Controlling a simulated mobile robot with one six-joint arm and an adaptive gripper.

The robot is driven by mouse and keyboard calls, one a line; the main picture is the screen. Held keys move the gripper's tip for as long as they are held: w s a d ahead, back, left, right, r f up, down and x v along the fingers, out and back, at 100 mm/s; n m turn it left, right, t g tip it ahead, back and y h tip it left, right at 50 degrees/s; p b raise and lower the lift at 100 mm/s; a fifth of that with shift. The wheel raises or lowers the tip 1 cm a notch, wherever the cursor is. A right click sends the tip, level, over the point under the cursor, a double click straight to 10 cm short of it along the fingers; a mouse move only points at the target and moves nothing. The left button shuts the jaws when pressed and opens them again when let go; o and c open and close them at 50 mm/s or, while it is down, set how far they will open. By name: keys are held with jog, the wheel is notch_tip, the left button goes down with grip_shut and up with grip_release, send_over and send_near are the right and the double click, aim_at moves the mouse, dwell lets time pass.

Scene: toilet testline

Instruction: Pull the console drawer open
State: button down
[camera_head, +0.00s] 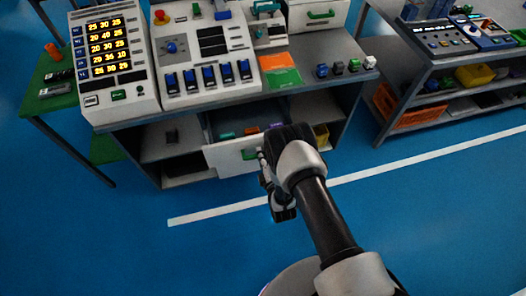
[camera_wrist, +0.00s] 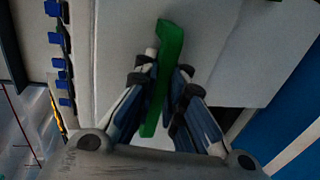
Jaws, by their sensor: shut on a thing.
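The console drawer (camera_head: 222,158) stands out from under the console, with its pale front panel facing me and its inside showing from above. Its green handle (camera_wrist: 170,45) runs lengthwise between my fingers in the wrist view. In the head view only a bit of the handle shows at the drawer front. My gripper (camera_wrist: 164,78) is shut on the handle, one finger on each side. In the head view my gripper (camera_head: 262,160) is at the right part of the drawer front, and my wrist hides the drawer's right end.
The console (camera_head: 205,60) with blue switches stands above the drawer. Small coloured things (camera_head: 250,131) lie in the drawer. Open shelves flank it. A second bench (camera_head: 440,65) with an orange crate (camera_head: 400,108) stands at the right. The blue floor (camera_head: 130,245) in front is clear.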

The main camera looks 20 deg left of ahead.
jog(key=shift+s+d, duration=0.25)
jog(key=shift+s, duration=0.15)
jog(key=c, duration=1.6)
grip_release()
jog(key=shift+c, duration=0.2)
jog(key=v, duration=1.2)
